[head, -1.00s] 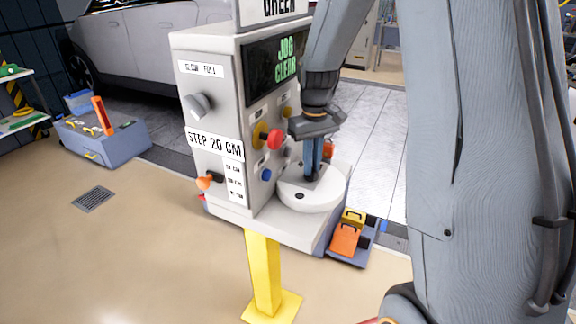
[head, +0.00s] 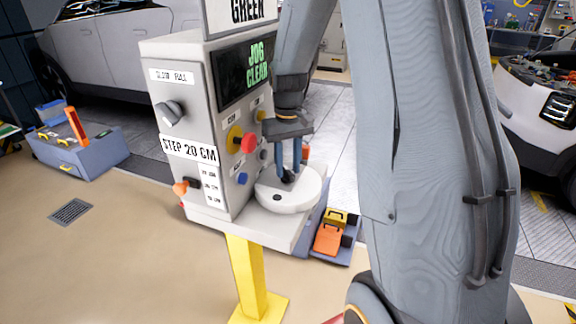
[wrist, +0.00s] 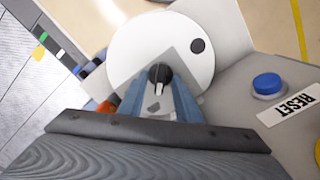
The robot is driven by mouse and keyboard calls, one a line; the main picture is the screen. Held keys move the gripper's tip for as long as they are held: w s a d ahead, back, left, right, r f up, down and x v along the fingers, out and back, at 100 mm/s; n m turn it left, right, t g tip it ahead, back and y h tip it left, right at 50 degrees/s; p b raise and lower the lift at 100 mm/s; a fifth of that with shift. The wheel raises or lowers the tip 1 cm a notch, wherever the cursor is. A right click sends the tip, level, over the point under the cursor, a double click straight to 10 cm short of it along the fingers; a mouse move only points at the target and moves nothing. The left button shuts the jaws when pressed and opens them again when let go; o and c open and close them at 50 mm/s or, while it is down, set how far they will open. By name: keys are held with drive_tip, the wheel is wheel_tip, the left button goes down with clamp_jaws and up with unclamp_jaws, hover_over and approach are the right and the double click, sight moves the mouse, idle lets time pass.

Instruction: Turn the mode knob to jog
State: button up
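The grey console (head: 150,62) stands left of my arm, with a screen (head: 245,72) reading "JOG CLEAR". A round white disc (head: 275,203) on its front shelf bears a small black knob (head: 288,177). In the wrist view the black knob (wrist: 158,75) has a pale mark on it and lies between my blue fingertips. My gripper (head: 292,166) points down over the disc, its fingers apart on either side of the knob. I cannot tell whether they touch it. A grey knob (head: 171,112) and an orange-and-black selector (head: 184,187) sit on the console's left face; which is the mode knob is unclear.
A red mushroom button (head: 249,142) and the blue button (wrist: 268,84) marked RESET lie close to my gripper. A blue-grey box (head: 85,155) stands at the left. An orange-and-yellow pedal (head: 329,238) is on the floor. The floor in front is clear.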

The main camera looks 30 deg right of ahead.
wheel_tip(320, 180, up, 8)
drive_tip(key=shift+f+b, duration=0.1)
drive_tip(key=shift+b, duration=0.95)
